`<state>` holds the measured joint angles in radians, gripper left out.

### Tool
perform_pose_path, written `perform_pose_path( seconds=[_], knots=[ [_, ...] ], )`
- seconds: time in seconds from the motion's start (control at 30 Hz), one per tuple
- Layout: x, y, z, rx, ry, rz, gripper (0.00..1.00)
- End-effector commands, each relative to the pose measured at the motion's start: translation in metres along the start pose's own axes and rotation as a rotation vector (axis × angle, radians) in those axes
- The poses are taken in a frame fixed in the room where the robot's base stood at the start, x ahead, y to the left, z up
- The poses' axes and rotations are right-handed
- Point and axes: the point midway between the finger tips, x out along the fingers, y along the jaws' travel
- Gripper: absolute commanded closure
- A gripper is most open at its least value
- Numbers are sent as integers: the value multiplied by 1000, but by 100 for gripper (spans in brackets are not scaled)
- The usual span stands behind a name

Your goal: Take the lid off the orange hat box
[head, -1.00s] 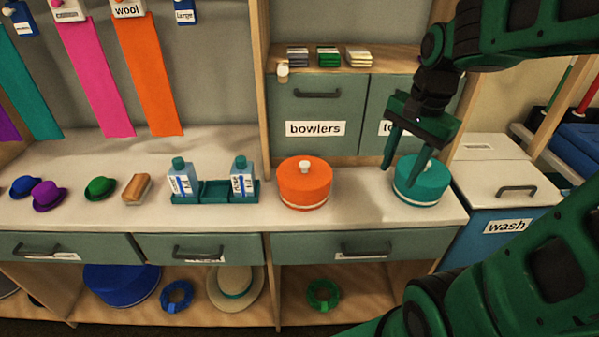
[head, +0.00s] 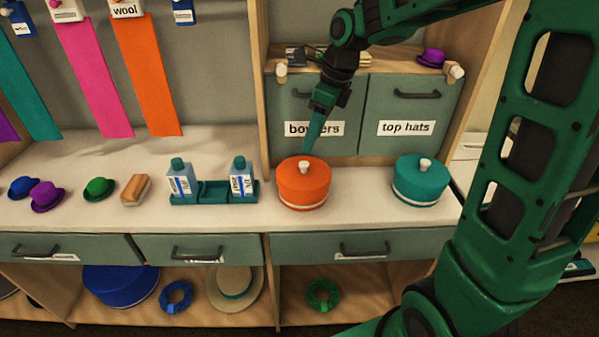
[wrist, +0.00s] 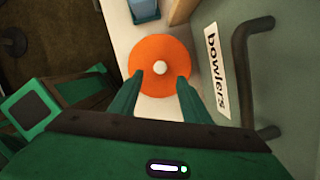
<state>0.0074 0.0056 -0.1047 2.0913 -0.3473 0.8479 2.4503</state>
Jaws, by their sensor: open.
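The orange hat box (head: 303,190) stands on the white counter with its lid on; a pale knob (head: 304,167) tops the lid and a pale band runs round the box. My gripper (head: 307,150) points down just above and behind the box, its fingers seen edge-on in the head view. In the wrist view the open fingers (wrist: 160,78) reach toward the orange lid (wrist: 150,52), with the white knob (wrist: 160,68) in line with the gap between them. Nothing is held. I cannot tell the exact height of the fingertips above the knob.
A teal hat box (head: 420,182) stands to the right on the counter. A teal tray (head: 214,192) with two bottles is to the left. The bowlers drawer (head: 314,105) with its handle is close behind my gripper. The counter between the boxes is clear.

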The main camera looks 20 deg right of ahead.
Motion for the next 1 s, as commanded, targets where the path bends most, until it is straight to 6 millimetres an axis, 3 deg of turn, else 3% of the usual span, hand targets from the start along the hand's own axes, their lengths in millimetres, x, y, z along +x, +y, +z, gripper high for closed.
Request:
perform_pose_path(
  seconds=[0.13,0.47,0.7,1.0],
  knots=[
    [24,0,-1,-1,3,2,57],
    [49,-1,-2,-2,3,1,57],
    [82,-3,-3,-2,3,1,57],
    [91,-4,-3,-3,1,-2,57]
  ],
)
